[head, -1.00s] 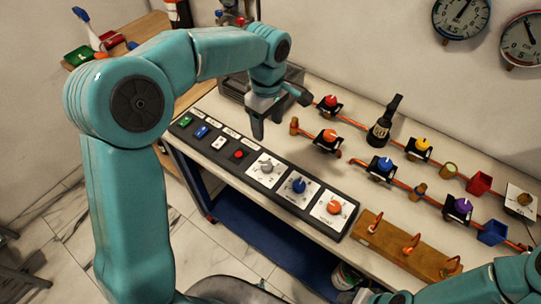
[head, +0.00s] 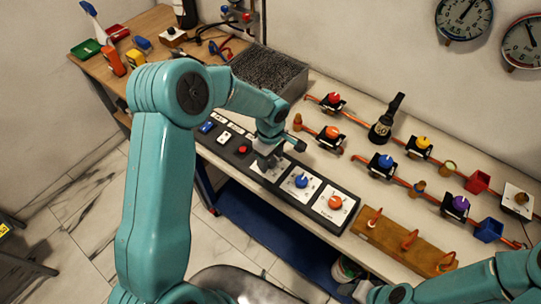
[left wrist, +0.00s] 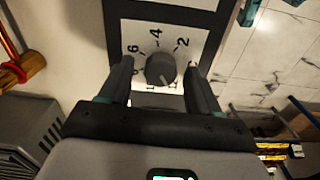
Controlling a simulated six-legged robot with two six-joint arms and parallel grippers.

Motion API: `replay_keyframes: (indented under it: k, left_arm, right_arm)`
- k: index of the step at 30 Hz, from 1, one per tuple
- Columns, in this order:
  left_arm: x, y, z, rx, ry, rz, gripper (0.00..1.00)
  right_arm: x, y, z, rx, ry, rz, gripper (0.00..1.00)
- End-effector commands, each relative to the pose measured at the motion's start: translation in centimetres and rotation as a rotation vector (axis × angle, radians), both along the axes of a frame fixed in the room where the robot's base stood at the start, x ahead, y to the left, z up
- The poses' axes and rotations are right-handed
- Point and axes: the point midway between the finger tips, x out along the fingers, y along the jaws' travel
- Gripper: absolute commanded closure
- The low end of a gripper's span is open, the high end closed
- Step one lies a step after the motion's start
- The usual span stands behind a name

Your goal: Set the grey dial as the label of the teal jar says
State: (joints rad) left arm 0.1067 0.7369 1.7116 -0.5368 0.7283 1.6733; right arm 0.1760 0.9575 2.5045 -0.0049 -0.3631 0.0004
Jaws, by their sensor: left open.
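The grey dial (left wrist: 160,69) shows in the left wrist view on a white plate (left wrist: 140,29) with the numbers 2, 4 and 6 readable; the lower marks are partly hidden. Its pointer direction is hard to tell. My left gripper (left wrist: 160,82) is open, with one finger on each side of the dial and a gap on both sides.
On the same dark panel are a blue dial (head: 301,181), an orange dial (head: 335,202) and a red button (head: 242,149). A wooden block (head: 405,243) with copper hooks lies to the right. Pipes with coloured valves run behind. A grey mesh-topped box (head: 272,72) stands behind my left arm.

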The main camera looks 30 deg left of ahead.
Motion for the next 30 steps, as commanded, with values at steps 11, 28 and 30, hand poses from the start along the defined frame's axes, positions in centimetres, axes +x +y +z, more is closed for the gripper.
replay_keyframes:
  k: [11, 28, 30]
  left_arm:
    - [0.0, 0.0, 0.0, 0.000, 0.000, 0.000, 0.93]
    - [0.1, -0.1, -0.3, 0.000, -0.002, -0.170, 0.93]
    - [0.1, -0.1, -0.3, 0.000, -0.002, -0.229, 0.93]
  right_arm:
    - [0.0, 0.0, 0.0, 0.000, 0.000, 0.000, 0.50]
    - [0.0, 0.0, -2.0, 0.000, 0.000, 0.000, 0.50]
    - [0.0, 0.0, -2.5, 0.000, 0.000, 0.000, 0.50]
